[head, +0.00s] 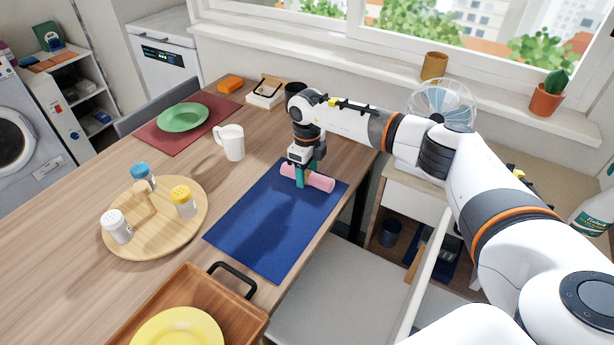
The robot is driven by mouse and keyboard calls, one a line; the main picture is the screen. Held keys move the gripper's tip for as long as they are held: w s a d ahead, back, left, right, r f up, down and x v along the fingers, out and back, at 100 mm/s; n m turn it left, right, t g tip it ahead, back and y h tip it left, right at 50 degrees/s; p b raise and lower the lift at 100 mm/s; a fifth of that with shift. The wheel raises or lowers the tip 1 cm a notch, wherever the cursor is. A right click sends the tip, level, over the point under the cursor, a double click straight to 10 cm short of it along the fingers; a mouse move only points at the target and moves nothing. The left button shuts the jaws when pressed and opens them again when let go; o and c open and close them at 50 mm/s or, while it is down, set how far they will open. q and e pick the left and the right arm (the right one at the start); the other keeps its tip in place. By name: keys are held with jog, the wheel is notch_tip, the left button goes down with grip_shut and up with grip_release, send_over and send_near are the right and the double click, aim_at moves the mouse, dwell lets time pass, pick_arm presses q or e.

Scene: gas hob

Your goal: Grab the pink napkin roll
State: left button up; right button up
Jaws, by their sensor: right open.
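The pink napkin roll (322,182) lies on the far end of the blue placemat (262,232), near the right edge of the wooden table. My right gripper (305,178) reaches down over the roll with its teal fingers pointing at the mat. The fingers are open, and one shows in front of the roll toward its left part. The gripper hides some of the roll, and I cannot tell whether the fingers touch it. My left gripper is not in view.
A white mug (233,143) stands left of the placemat. A round wooden board (192,226) holds several shakers. A wooden tray (252,318) with a yellow plate (178,330) is at the near edge. A green plate (183,117) lies on a red mat (160,140). A chair seat (335,290) is below right.

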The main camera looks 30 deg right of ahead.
jog(key=c, duration=1.1)
jog(key=shift+o, duration=0.2)
jog(key=shift+r, duration=0.1)
